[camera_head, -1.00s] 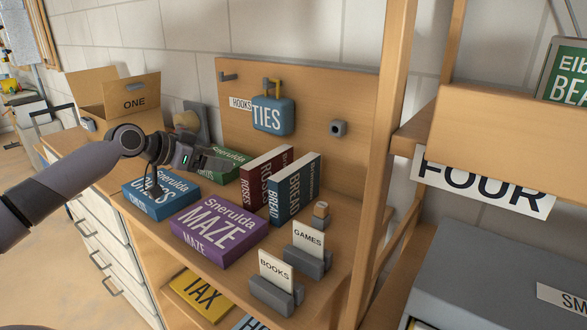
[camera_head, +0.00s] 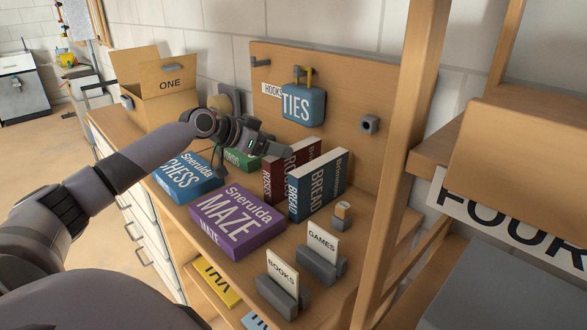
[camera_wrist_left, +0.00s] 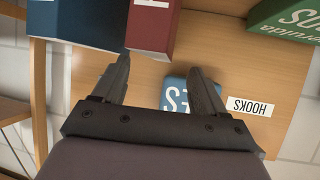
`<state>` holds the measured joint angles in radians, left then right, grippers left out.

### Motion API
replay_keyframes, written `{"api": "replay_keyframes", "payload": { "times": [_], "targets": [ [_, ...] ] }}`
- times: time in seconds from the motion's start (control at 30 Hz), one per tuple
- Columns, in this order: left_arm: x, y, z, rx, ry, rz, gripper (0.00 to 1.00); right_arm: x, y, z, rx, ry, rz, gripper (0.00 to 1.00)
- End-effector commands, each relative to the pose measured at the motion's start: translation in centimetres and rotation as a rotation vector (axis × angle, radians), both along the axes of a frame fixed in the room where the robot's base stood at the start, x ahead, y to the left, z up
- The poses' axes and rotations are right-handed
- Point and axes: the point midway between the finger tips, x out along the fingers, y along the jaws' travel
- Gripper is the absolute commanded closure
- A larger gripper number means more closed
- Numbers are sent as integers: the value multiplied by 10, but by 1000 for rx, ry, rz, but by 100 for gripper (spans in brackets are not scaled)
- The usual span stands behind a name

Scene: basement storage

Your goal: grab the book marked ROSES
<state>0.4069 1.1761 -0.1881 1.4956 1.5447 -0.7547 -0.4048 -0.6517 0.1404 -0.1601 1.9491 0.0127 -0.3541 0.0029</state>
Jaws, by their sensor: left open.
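The dark red book marked ROSES (camera_head: 268,181) stands upright on the wooden shelf top, just left of the blue BREAD book (camera_head: 313,188). My left gripper (camera_head: 279,149) is at the top of the ROSES book, reaching in from the left, and hides part of it. In the left wrist view the red book (camera_wrist_left: 151,24) lies ahead of the open, empty fingers (camera_wrist_left: 160,82), nearer the left finger. I cannot tell whether a finger touches it. My right gripper is not in view.
Flat CHESS (camera_head: 187,177) and purple MAZE (camera_head: 239,221) boxes lie left and in front. A green box (camera_head: 240,160) lies behind. A pegboard with a blue TIES case (camera_head: 303,106) rises behind. BOOKS (camera_head: 283,274) and GAMES (camera_head: 322,243) card holders stand at the front right.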

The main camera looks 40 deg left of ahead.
Motion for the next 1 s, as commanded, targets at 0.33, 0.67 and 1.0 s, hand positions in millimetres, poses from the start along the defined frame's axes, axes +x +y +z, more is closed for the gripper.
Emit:
{"api": "replay_keyframes", "payload": {
  "times": [0.33,0.67,1.0],
  "targets": [
    [31,-13,-17,-2,-2,0,28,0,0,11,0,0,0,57],
    [33,-13,-19,0,0,0,41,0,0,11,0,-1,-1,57],
    [33,-13,-17,0,-6,0,100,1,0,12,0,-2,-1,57]
  ]
}}
